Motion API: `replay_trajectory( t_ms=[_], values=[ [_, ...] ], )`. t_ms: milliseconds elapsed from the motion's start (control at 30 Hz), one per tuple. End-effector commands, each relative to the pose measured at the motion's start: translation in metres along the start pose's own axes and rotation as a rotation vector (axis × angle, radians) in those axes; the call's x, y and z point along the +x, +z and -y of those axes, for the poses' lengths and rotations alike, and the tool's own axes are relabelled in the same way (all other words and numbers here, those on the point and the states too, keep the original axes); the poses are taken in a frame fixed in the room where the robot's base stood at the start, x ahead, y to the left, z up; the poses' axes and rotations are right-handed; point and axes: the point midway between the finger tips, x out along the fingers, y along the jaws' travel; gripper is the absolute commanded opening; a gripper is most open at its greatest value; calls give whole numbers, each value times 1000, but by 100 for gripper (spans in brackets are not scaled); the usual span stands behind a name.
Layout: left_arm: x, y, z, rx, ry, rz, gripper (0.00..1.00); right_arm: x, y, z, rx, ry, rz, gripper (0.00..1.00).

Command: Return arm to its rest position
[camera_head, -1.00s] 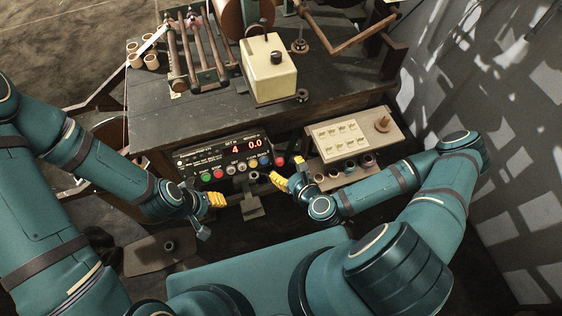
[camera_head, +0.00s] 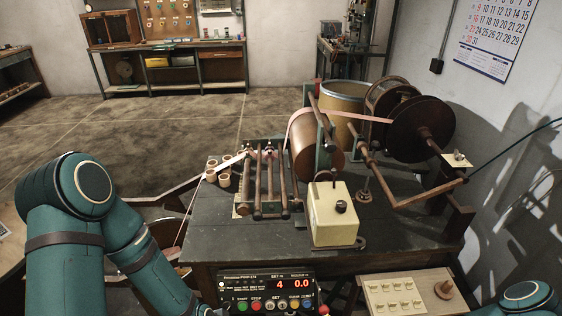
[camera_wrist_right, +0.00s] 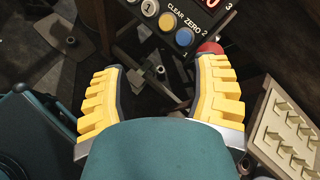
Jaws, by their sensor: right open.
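My right gripper (camera_wrist_right: 158,92) shows in the right wrist view with its two yellow ridged fingers spread apart and nothing between them. It is in front of and below the control box (camera_wrist_right: 180,20), near its blue button. In the head view my right gripper is out of frame; only a bit of my right arm shows at the bottom right. My left arm comes in from the left and runs down out of the picture, so my left gripper is hidden below the frame.
The dark worktable (camera_head: 230,235) carries a cream box (camera_head: 334,225), wooden rollers (camera_head: 262,180), a drum (camera_head: 316,148) and large reels (camera_head: 420,128). A cream panel (camera_head: 405,306) with small pegs stands right of the control box. Open floor lies at the back left.

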Motion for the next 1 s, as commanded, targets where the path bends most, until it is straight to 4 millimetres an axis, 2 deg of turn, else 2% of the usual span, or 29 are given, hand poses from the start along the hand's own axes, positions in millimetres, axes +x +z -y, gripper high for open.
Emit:
replay_trajectory(
  t_ms=[33,200,333,500,700,1000],
  values=[
    [0,0,0,0,0,0,47,1,2,-8,-151,76,-10,61],
    [0,0,0,0,0,0,47,-4,-2,-27,-663,332,-29,61],
    [0,0,0,0,0,0,47,-13,-2,-28,-1041,511,-8,61],
    [0,0,0,0,0,0,47,-25,7,-20,-1450,701,58,61],
    [0,0,0,0,0,0,47,-35,20,-12,-1709,821,136,61],
    [0,0,0,0,0,0,47,-38,22,-11,-1766,848,160,61]
  ],
)
